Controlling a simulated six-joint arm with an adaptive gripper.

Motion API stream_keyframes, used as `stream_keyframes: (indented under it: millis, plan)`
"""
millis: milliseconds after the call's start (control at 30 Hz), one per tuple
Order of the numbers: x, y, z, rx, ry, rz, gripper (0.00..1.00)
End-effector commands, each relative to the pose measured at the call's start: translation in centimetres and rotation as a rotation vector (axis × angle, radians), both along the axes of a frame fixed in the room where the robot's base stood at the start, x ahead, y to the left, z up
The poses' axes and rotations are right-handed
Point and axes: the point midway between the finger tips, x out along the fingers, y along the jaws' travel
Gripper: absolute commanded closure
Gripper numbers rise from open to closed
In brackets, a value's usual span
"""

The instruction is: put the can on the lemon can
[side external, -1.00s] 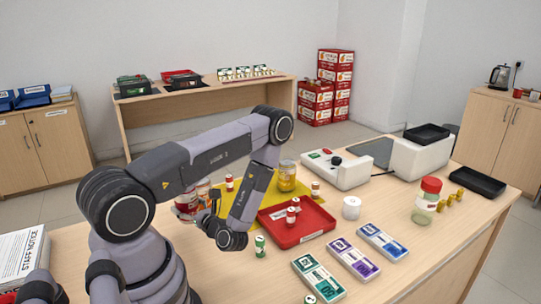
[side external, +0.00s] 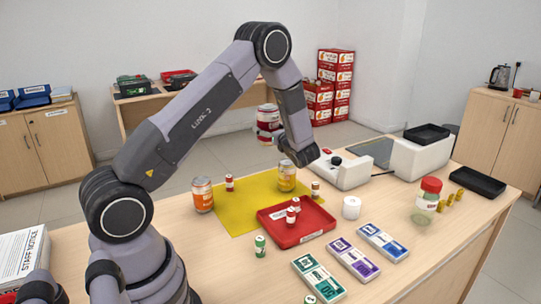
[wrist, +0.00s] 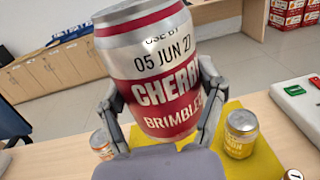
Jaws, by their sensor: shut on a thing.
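My gripper (wrist: 162,108) is shut on a red and silver can (wrist: 155,72) marked "CHERRY", one finger on each side of it. In the side external view the cherry can (side external: 268,117) is held well above the counter, roughly upright, partly hidden by my arm. The yellow lemon can (side external: 287,180) stands on the yellow mat (side external: 235,213), below and slightly right of the held can; my wrist hides part of it. It also shows in the wrist view (wrist: 240,134), upright with a clear silver top. The two cans are apart.
An orange can (side external: 202,196) stands at the mat's left edge. A red tray (side external: 318,228) with small red-white rolls lies in front. Small rolls stand on the mat and beside the lemon can. A white counter machine (side external: 338,172) stands to the right.

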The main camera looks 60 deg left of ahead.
Motion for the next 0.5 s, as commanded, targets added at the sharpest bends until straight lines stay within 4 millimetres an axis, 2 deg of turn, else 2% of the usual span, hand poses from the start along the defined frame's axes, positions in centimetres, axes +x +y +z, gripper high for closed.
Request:
stream_keyframes:
  millis: [67,167,433,500]
  plan:
    - [0.9,0.3,0.1,0.002,-0.001,-0.004,0.71]
    - [2.5,1.3,-0.8,0.001,-0.001,-0.005,0.71]
    - [8.1,4.8,-3.8,0.002,-0.002,-0.004,0.71]
    - [9.1,5.4,-5.5,0.0,0.002,-0.004,0.71]
